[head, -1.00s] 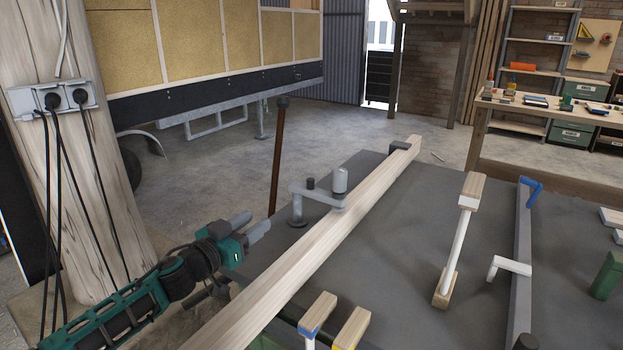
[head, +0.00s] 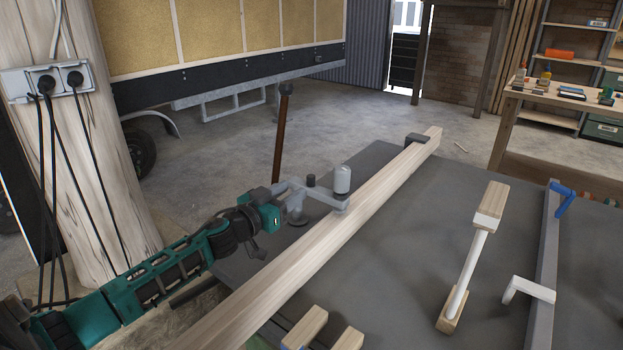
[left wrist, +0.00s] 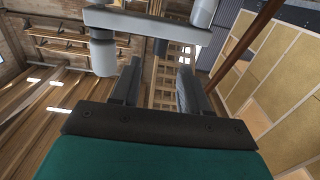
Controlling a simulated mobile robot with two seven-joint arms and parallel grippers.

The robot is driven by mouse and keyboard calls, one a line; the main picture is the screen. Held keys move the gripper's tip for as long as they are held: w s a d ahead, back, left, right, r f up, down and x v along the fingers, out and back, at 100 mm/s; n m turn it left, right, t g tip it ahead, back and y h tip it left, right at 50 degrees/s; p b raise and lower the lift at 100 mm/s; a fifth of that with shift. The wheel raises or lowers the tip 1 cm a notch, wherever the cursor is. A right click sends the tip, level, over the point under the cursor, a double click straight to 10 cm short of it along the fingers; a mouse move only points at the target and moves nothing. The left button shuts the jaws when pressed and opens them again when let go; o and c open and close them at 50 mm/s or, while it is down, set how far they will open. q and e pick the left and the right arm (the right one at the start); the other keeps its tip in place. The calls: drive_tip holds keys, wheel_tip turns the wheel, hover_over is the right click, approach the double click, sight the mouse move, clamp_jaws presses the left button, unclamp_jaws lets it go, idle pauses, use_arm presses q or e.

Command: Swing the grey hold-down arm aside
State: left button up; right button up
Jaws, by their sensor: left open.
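The grey hold-down arm (head: 322,194) reaches from its pivot post at the left edge of a long timber beam (head: 300,257) onto the beam's top. An upright pale grey knob (head: 342,179) stands on its beam end. My left gripper (head: 284,187) is at the post end of the arm, and its fingers overlap that end in the head view. In the left wrist view, the left gripper's fingers (left wrist: 158,78) are apart with nothing clearly between them. The grey bar (left wrist: 145,22) crosses just beyond the tips. I cannot tell whether they touch. My right gripper is not in view.
The beam lies across a dark table (head: 410,230). A white rod with wooden end blocks (head: 473,255) and a grey rail with a blue handle (head: 545,250) are at the right. A brown pole (head: 279,140) rises behind the gripper. A wooden post (head: 95,190) stands at the left.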

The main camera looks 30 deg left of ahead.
sight(308, 180)
use_arm(q)
drive_tip(key=shift+w+d+b, duration=0.2)
drive_tip(key=shift+w, duration=1.95)
drive_tip(key=shift+w+d+b, duration=0.15)
drive_tip(key=shift+w+d, duration=0.05)
drive_tip(key=shift+w, duration=1.95)
drive_tip(key=shift+c, duration=0.3)
clamp_jaws()
